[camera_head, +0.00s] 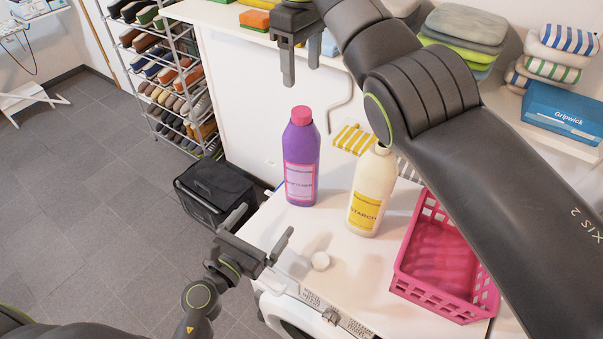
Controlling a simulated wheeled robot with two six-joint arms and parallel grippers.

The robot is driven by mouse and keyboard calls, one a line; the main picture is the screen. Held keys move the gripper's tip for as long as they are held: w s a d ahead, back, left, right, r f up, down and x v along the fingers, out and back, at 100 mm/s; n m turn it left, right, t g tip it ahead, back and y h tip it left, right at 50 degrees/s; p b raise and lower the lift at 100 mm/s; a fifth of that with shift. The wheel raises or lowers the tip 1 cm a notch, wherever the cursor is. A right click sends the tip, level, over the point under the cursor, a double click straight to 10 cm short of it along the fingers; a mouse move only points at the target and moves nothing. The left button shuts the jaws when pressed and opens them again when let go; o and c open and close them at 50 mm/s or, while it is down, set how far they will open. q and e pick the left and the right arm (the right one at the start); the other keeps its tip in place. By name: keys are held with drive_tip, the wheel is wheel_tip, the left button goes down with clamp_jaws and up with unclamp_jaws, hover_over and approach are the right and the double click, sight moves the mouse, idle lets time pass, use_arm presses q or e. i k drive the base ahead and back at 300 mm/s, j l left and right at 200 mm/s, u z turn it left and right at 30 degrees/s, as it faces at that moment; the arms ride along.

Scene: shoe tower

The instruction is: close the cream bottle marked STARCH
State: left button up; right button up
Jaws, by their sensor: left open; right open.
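The cream bottle marked STARCH (373,188) stands upright on the white machine top. Its label is yellow, and its neck shows no cap; my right arm passes close to it in the picture. A small white round cap (320,261) lies on the machine top, to the front left of the bottle. My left gripper (264,223) is open and empty, at the machine's left edge, left of the cap. My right gripper (301,73) is open and empty, high up beyond the bottles.
A purple bottle with a pink cap (301,160) stands left of the cream one. A pink basket (404,275) stands to the right. A yellow-striped cloth (353,139) lies behind. A black crate (214,190) and a shoe rack (168,80) are at left. The machine's front middle is clear.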

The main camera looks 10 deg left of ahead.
sight(377, 171)
drive_tip(key=k+j, duration=0.25)
drive_tip(key=k, duration=0.25)
drive_tip(key=k+j, duration=0.2)
drive_tip(key=k, duration=0.25)
drive_tip(key=k+j, duration=0.25)
drive_tip(key=k, duration=0.25)
